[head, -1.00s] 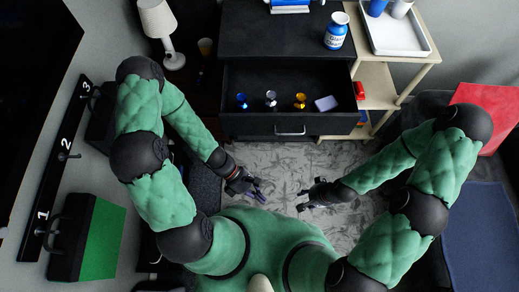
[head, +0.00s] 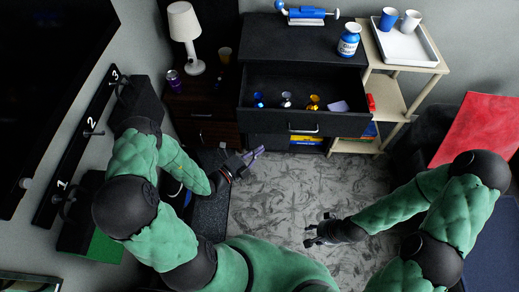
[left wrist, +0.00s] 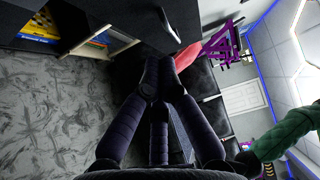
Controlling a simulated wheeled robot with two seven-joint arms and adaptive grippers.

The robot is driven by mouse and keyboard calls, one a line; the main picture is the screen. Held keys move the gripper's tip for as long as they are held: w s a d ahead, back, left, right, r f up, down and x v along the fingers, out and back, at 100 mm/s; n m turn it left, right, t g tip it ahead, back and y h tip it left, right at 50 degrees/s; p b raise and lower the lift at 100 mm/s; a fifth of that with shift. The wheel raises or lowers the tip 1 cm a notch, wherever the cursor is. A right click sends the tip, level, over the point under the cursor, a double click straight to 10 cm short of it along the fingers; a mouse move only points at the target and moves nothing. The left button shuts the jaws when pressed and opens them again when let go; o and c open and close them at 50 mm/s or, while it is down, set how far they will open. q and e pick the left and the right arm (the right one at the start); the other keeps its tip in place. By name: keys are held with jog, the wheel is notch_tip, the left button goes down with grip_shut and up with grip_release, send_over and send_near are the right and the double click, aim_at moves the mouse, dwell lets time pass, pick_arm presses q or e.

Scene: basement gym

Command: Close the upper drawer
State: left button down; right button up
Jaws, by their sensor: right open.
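The upper drawer (head: 270,118) of the black cabinet (head: 285,38) stands pulled out, its silver handle (head: 303,131) on the front. Blue, silver and gold cup-like items (head: 313,103) and a pale block (head: 339,106) lie inside. My left gripper (head: 257,153) is in front of and left of the drawer front, apart from the handle in the head view. In the left wrist view its dark fingers (left wrist: 162,62) converge at the tips, with nothing seen between them; the handle (left wrist: 168,22) shows just beyond. My right gripper (head: 312,232) is open and empty, low over the rug.
A dark side cabinet (head: 205,112) with a lamp (head: 184,35) stands left of the drawer. A light wood shelf (head: 391,95) with a white tray (head: 405,47) stands right. A blue jar (head: 349,42) is on the cabinet top. The grey rug (head: 285,195) in front is clear.

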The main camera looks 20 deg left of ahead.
pick_arm(q)
jog(key=b, duration=0.2)
send_near(282, 124)
jog(key=d, duration=0.4)
jog(key=w+b, duration=0.1)
jog(key=w, duration=0.1)
jog(key=w+a+b, duration=0.1)
jog(key=w, duration=0.1)
jog(key=shift+w+a+r, duration=0.1)
jog(key=shift+w+a, duration=0.1)
jog(key=shift+w, duration=0.2)
